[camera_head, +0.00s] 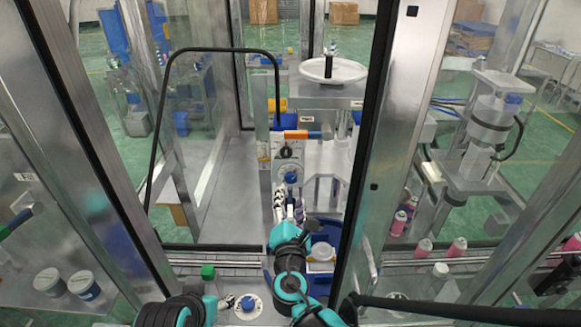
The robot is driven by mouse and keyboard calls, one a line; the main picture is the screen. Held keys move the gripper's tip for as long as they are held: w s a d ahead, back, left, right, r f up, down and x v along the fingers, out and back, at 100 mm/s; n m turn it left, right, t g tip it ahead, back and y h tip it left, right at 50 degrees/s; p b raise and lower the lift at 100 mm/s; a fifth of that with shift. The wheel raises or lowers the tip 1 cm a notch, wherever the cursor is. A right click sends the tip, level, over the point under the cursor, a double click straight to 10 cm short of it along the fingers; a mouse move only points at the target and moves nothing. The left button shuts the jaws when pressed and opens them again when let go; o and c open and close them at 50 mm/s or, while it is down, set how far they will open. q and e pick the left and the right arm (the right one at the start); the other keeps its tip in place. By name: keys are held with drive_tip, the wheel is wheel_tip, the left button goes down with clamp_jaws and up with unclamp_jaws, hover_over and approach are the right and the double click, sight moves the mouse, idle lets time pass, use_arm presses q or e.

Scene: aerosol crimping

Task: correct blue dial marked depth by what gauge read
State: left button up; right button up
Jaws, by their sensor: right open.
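A blue dial (291,177) sits low on a pale upright panel (265,165) inside the machine, in the middle of the head view. A small round dark-centred face (286,152) is on the panel just above it; no reading or depth marking is legible. My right gripper (289,208) is open just below the blue dial, fingers pointing up towards it, with a visible gap and nothing seen between them. My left gripper (227,301) is low at the bottom edge, partly hidden by its own arm; its jaw state is unclear. A second blue knob (248,303) is on a white round plate beside it.
An orange-and-blue handle (297,134) crosses the panel top. A white round disc (333,70) stands behind right. Metal frame posts and glass panels flank the opening, with a black bar handle (154,130) at left. A green-capped bottle (208,272) stands near my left arm. Pink cans (398,224) are right.

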sight(290, 180)
drive_tip(key=w, duration=0.7)
drive_tip(key=shift+w+r, duration=0.1)
drive_tip(key=shift+w, duration=0.05)
clamp_jaws()
